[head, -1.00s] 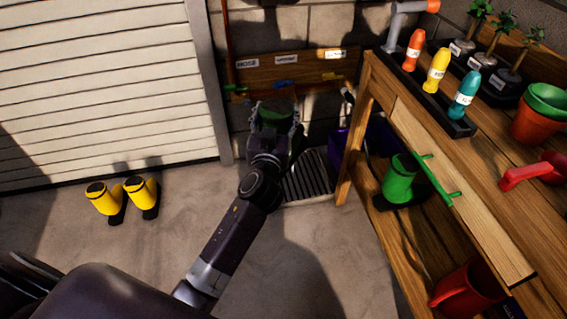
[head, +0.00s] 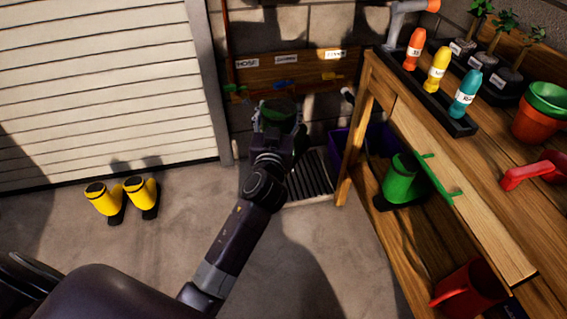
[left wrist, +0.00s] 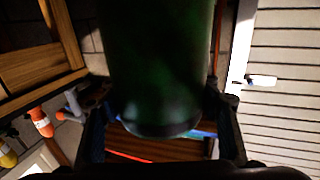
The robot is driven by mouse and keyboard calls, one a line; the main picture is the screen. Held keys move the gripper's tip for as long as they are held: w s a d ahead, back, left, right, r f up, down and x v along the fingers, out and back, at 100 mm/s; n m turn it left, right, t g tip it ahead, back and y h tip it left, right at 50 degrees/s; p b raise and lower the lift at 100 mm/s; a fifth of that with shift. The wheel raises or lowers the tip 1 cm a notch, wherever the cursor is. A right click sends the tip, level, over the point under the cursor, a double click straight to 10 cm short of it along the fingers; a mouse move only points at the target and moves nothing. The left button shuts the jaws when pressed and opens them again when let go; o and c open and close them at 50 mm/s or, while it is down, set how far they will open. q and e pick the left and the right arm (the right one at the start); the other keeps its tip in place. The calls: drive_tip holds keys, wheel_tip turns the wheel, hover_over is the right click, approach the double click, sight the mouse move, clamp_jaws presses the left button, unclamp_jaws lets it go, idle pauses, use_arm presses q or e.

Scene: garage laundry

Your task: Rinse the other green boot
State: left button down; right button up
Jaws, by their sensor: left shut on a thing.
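A dark green boot (head: 279,106) is held by my left gripper (head: 277,122) in front of the back wall, above and slightly left of the floor drain grate (head: 312,180). The boot fills the middle of the left wrist view (left wrist: 155,65), with a finger of my left gripper (left wrist: 158,125) on each side of it. My gripper and wrist hide part of the boot in the head view. Another green boot (head: 400,178) stands on the workbench's lower shelf. My right gripper is out of view.
A wooden board (head: 300,73) with labels and coloured handles is on the wall behind the held boot. Yellow boots (head: 103,200) stand by the shutter door. The workbench (head: 366,110) and a purple bin (head: 338,143) are on the right. Open floor lies in the middle.

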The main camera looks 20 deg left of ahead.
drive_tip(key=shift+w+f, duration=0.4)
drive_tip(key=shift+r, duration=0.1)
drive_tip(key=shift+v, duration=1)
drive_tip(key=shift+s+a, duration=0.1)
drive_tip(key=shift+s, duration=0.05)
